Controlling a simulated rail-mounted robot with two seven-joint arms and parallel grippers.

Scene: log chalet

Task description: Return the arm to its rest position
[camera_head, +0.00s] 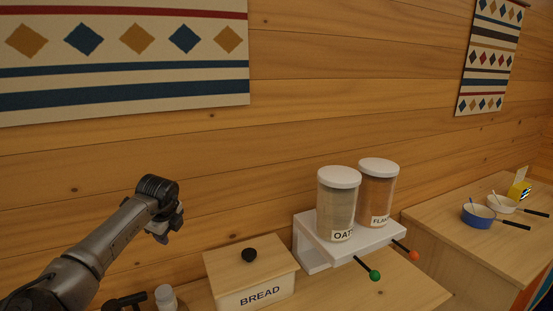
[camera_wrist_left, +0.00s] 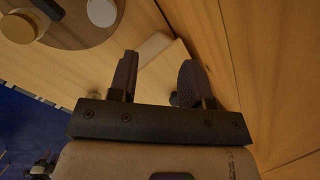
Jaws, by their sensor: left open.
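My left arm comes in from the lower left of the head view. Its gripper (camera_head: 163,235) is raised in front of the log wall, above and to the left of the bread box (camera_head: 251,272). In the left wrist view my left gripper (camera_wrist_left: 158,85) shows two dark fingers standing apart with nothing between them. It is open and touches nothing that I can see. My right gripper does not show in either view.
A white dispenser stand (camera_head: 310,255) holds an oats jar (camera_head: 337,205) and a second jar (camera_head: 376,192), with green and orange knobs in front. A blue pan (camera_head: 478,216) and a white pan (camera_head: 502,204) stand on the right counter. Wall hangings (camera_head: 120,60) are behind.

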